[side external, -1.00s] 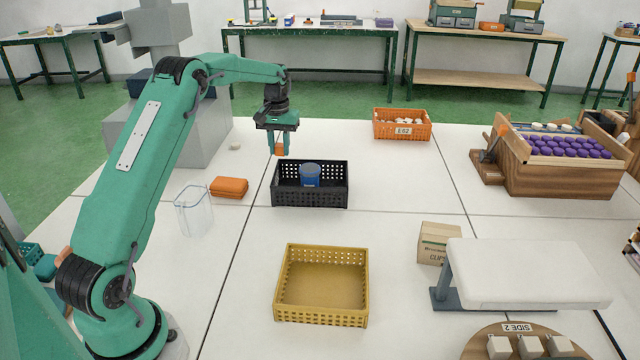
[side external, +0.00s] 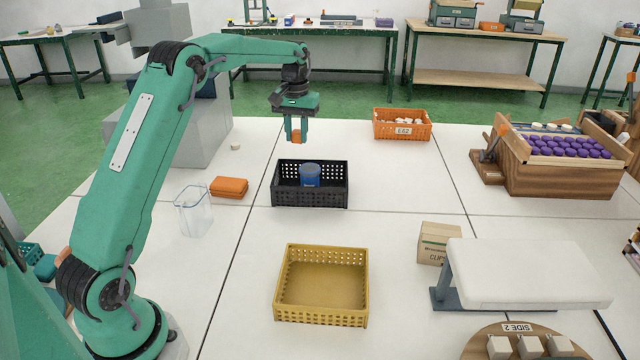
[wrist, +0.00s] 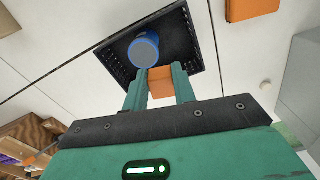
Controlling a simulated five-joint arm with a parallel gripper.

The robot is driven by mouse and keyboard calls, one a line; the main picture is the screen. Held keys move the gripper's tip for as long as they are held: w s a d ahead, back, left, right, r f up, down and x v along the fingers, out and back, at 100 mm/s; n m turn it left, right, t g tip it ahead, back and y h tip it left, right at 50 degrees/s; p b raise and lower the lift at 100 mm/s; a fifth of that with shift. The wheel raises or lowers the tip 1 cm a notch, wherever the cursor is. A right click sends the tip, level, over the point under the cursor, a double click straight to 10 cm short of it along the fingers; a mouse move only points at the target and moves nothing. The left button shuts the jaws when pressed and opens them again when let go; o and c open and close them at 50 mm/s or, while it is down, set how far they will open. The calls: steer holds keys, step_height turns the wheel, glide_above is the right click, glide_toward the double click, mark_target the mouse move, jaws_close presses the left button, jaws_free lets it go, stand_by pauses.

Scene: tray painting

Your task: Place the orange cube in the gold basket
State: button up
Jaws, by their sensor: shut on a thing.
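The orange cube (side external: 297,137) is between the fingers of my gripper (side external: 296,138), which is shut on it and holds it in the air above and behind the black basket. In the wrist view the cube (wrist: 160,82) sits between the two green fingers (wrist: 160,90). The gold basket (side external: 322,317) stands at the front middle of the table and looks empty. My gripper is well behind it and higher.
A black basket (side external: 309,200) holding a blue container (side external: 310,175) stands between my gripper and the gold basket. A clear jug (side external: 194,212) and an orange case (side external: 229,187) are at left. A cardboard box (side external: 437,242) and white padded stand (side external: 530,272) are at right.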

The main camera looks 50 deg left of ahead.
steer(key=s+d+r+m, duration=0.15)
steer(key=s+d, duration=0.25)
steer(key=d, duration=0.9)
steer(key=s+d+m, duration=0.2)
steer(key=s+d, duration=0.2)
steer(key=d, duration=0.9)
steer(key=s+d+f+m, duration=0.1)
steer(key=s+d+m, duration=0.1)
steer(key=s+d, duration=0.55)
steer(key=s+d+f+m, duration=0.1)
steer(key=s+d, duration=0.4)
steer(key=s, duration=0.6)
glide_above(319, 293)
step_height(319, 293, down, 12)
steer(key=shift+f, duration=0.25)
steer(key=shift+f, duration=2)
